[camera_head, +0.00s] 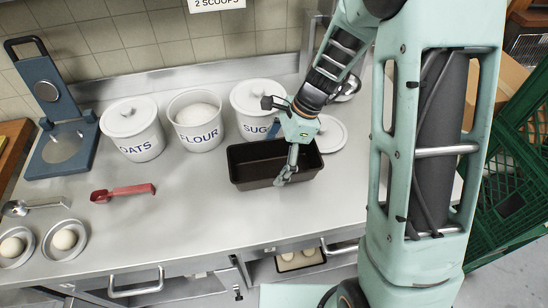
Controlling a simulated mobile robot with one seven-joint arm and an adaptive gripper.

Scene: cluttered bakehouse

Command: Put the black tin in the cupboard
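The black tin (248,179) is a rectangular dark loaf tin, standing upright on the steel counter in front of the sugar canister. My gripper (286,176) points down at the tin's right half, with its fingers at or over the near wall. The tin rests on the counter. Whether the fingers touch or pinch the wall is too small to tell. Under the counter's front edge there is an opening (300,258), which may be the cupboard, with a dark tray holding pale dough pieces showing in it. Most of its inside is hidden.
White canisters marked oats (133,130) and flour (197,138) stand left of the sugar canister (252,98). A white lid (330,135) lies right of the tin. A red scoop (123,193), a blue press (65,130) and bowls (66,240) are left. A green crate (515,170) stands right.

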